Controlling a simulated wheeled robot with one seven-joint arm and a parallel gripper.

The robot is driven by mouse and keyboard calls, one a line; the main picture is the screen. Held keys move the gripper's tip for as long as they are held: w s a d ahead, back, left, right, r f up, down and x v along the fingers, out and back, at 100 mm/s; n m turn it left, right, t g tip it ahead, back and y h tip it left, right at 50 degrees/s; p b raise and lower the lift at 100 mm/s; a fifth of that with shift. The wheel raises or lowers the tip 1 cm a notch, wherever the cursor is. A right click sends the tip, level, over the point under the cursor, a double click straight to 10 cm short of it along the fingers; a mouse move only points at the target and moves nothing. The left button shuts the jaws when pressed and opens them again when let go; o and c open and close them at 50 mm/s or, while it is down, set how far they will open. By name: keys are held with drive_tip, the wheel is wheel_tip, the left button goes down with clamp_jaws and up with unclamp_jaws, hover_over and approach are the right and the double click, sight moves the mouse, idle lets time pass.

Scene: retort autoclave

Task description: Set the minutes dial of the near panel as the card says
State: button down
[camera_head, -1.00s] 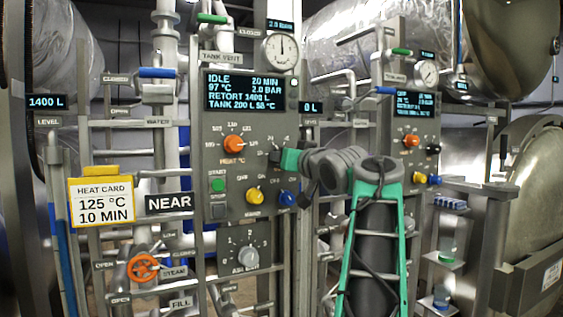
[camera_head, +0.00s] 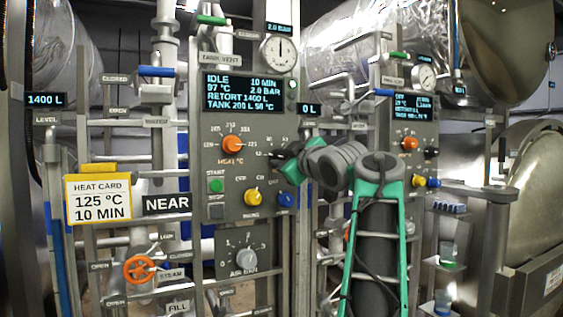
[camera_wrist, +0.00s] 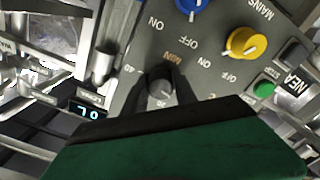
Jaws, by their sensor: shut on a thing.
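The near panel (camera_head: 208,150) stands left of my arm, with its display (camera_head: 241,93) reading IDLE, 10 MIN, 97 °C, 2.0 BAR. The yellow-topped heat card (camera_head: 98,200) reads 125 °C, 10 MIN. The minutes dial (camera_wrist: 160,88) is a dark knob under a MIN label in the wrist view. My gripper (camera_wrist: 162,84) is shut on this dial, one finger on each side. In the head view my gripper (camera_head: 280,158) hides most of the dial. The orange heat dial (camera_head: 232,145) is just left of it.
Below the dial are a yellow knob (camera_head: 252,196) and a blue knob (camera_head: 286,200). A green start button (camera_head: 216,186) and a grey air knob (camera_head: 245,258) are on the same panel. A second panel (camera_head: 396,135) stands behind my arm at right. Pipes and an orange valve wheel (camera_head: 140,269) are at left.

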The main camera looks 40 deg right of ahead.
drive_tip(key=shift+a+r+n, duration=0.15)
drive_tip(key=shift+r+n, duration=0.35)
drive_tip(key=shift+n, duration=0.1)
drive_tip(key=c, duration=1.3)
unclamp_jaws()
drive_tip(key=shift+c, duration=0.2)
drive_tip(key=shift+o, duration=0.8)
drive_tip(key=shift+w+f, duration=0.15)
drive_tip(key=shift+o, duration=0.9)
drive_tip(key=shift+f, duration=0.2)
drive_tip(key=b+v, duration=0.1)
drive_tip(key=v, duration=0.7)
